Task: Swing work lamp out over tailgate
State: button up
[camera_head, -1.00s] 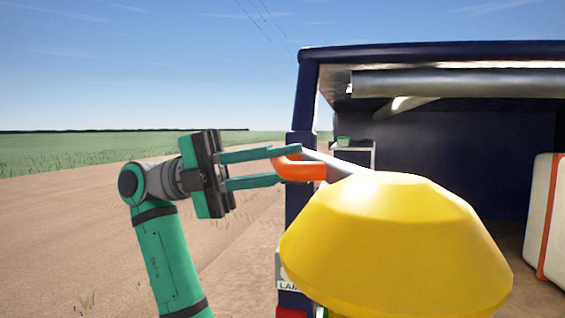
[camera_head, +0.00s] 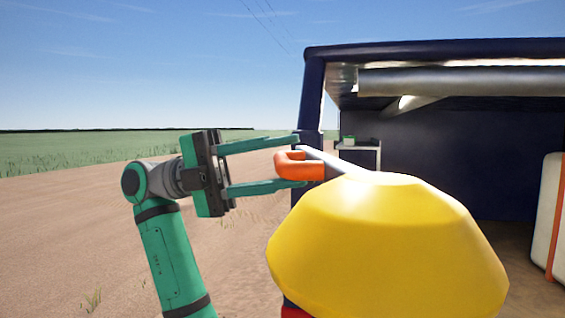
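The work lamp has a large yellow shade (camera_head: 388,245) in the lower middle of the head view, in front of the van's open rear. A grey arm with an orange handle (camera_head: 300,168) rises from the shade toward the left. My gripper (camera_head: 298,162) comes in from the left with its green fingers spread apart, one above and one below the orange handle. The fingers are open. The lower fingertip is close to the handle's underside; I cannot tell if it touches. The tailgate is not clearly visible; the shade hides the area below.
The dark blue van (camera_head: 450,50) stands open at the right, its left post (camera_head: 308,95) just behind my fingertips. A grey roller (camera_head: 460,80) hangs under its roof. A white box with an orange stripe (camera_head: 545,215) stands inside at the right. Open dirt ground (camera_head: 70,230) lies left.

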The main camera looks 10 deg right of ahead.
jog(key=v, duration=1)
jog(key=shift+w+a, duration=0.25)
jog(key=shift+d+f, duration=0.1)
